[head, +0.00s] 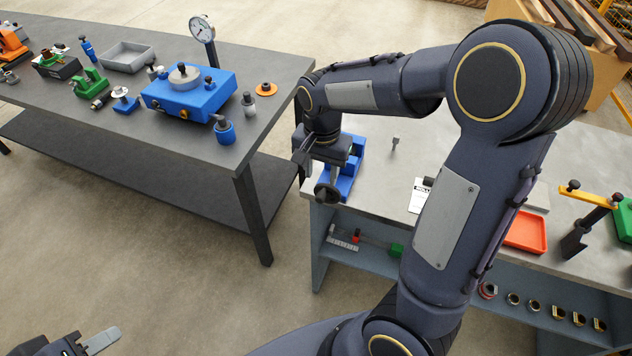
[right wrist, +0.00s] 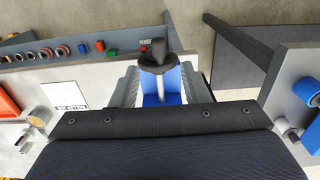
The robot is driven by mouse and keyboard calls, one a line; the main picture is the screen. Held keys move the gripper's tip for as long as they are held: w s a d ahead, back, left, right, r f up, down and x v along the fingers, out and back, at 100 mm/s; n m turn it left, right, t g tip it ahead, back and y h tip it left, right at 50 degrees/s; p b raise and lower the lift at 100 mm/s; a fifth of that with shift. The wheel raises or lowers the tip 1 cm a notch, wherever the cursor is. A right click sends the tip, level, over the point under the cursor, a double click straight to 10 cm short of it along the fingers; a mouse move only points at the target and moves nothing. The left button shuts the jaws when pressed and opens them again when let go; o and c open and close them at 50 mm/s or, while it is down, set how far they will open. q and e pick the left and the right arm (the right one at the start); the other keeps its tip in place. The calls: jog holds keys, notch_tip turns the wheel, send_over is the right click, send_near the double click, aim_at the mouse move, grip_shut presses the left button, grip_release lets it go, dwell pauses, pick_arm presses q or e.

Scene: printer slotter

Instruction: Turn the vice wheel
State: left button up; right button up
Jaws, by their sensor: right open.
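The blue vice (head: 346,180) stands at the left front corner of the right bench, partly hidden under my right arm. Its dark vice wheel (head: 327,194) faces the bench's front edge. In the right wrist view the wheel (right wrist: 157,62) is dark, with a light shaft running to the blue vice body (right wrist: 174,84). My right gripper (head: 319,165) is over the vice. Its grey fingers are apart, one on each side of the shaft in the wrist view; contact cannot be told. My left gripper (head: 92,343) shows only partly at the bottom left, away from the vice.
The left bench (head: 215,50) holds a blue fixture (head: 190,95), a dial gauge (head: 202,30) and several small parts. The right bench (head: 400,160) carries a white label card (head: 420,195) and a red tray (head: 526,232). Several rings lie on its lower shelf. Open floor separates the benches.

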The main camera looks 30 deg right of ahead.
aim_at(319, 193)
notch_tip(319, 193, down, 7)
jog(key=shift+f, duration=0.15)
dwell(0.4)
grip_shut()
jog(key=shift+w+a+g+h+p, duration=0.2)
jog(key=shift+g+h+p, duration=0.25)
jog(key=shift+p, duration=0.35)
jog(key=shift+w+a+f+g+h+p, duration=0.15)
jog(key=shift+w+g+h+p, duration=0.2)
jog(key=shift+g+h, duration=0.3)
